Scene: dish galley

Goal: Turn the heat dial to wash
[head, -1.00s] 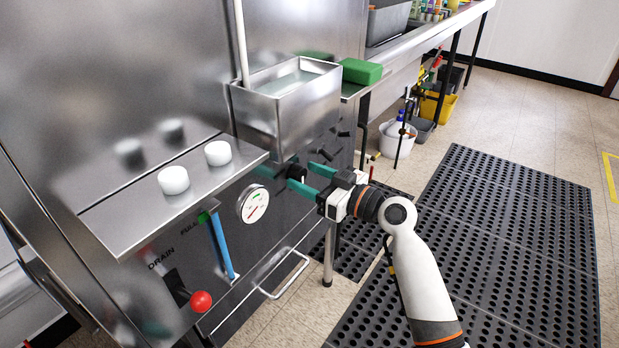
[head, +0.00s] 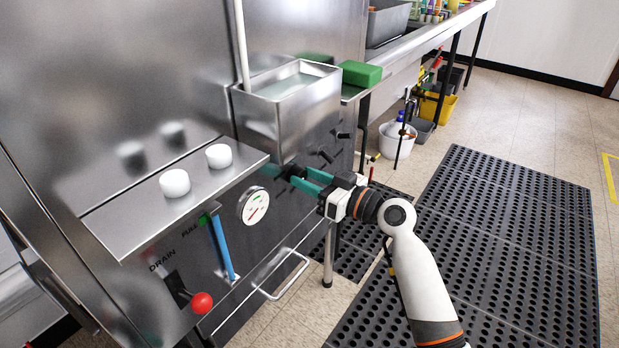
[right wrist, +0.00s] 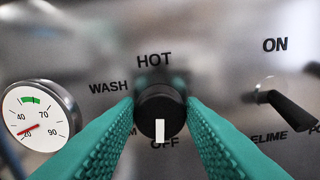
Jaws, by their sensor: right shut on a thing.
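The heat dial (right wrist: 160,108) is a round black knob on the steel front panel, with a white mark pointing straight down at OFF. In the right wrist view, HOT is printed above it and WASH (right wrist: 109,87) at its upper left; another label at its lower left is partly hidden by a finger. My right gripper (head: 295,176) has its green fingers shut on the dial, one on each side. In the head view the fingers mostly hide the dial. My left gripper is not in view.
A gauge (head: 254,206) sits left of the dial, its needle near 20 in the right wrist view. A black switch (right wrist: 285,105) marked ON is to the right. A steel box (head: 290,105) juts out above. A red-knobbed drain lever (head: 202,302) is lower left. Black floor mats (head: 490,230) lie right.

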